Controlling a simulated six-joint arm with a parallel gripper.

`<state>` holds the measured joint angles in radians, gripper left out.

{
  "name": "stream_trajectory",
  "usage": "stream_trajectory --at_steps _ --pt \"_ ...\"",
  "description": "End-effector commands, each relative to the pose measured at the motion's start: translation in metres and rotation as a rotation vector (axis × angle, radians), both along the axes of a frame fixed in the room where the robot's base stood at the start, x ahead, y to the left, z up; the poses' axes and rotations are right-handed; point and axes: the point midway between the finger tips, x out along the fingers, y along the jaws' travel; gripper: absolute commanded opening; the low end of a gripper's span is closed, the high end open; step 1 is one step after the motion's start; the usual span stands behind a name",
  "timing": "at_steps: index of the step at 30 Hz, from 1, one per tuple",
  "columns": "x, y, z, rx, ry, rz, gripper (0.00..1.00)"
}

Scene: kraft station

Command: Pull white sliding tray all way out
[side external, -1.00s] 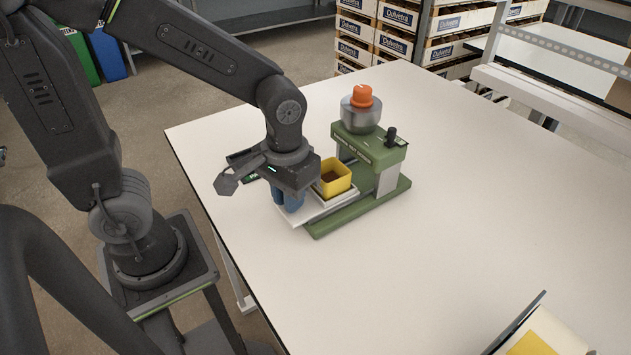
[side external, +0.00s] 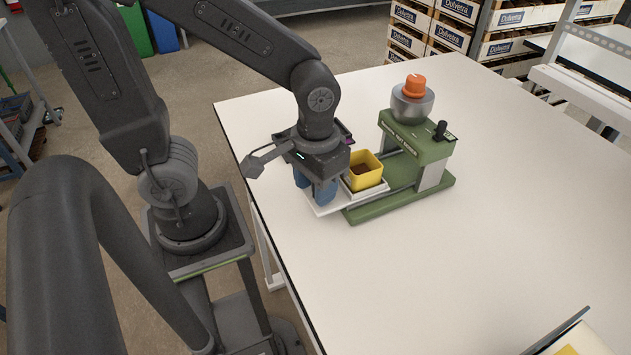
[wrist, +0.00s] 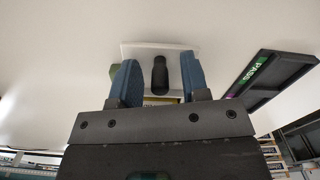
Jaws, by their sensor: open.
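The white sliding tray (side external: 325,209) extends from the green machine (side external: 415,150) toward the left table edge. A yellow cup (side external: 362,172) with brown contents sits on it, clear of the machine's head. My gripper (side external: 316,192) is at the tray's outer end, with its blue fingers pointing down. In the wrist view, the tray's white front (wrist: 160,50) carries a black knob (wrist: 160,75). The knob lies between my open fingers (wrist: 160,80), with gaps on both sides. My gripper hides the knob in the side view.
A dark panel with a green PASS label (wrist: 256,68) lies beside the gripper. A metal bowl with an orange top (side external: 413,95) sits on the machine. A tilted panel (side external: 570,338) stands at the near right. The table's middle is clear.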

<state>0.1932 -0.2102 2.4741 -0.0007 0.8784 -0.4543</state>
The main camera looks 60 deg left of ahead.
Motion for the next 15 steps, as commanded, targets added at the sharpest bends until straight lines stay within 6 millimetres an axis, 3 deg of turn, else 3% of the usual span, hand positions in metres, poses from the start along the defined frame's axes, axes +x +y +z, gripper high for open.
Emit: stream_trajectory --at_steps 5,8,15 --pt "0.001 0.000 0.006 0.000 -0.002 0.000 0.42" --pt "0.001 0.000 0.020 -0.001 -0.007 0.000 0.42" --pt "0.001 0.000 0.073 -0.002 -0.009 0.000 0.42"
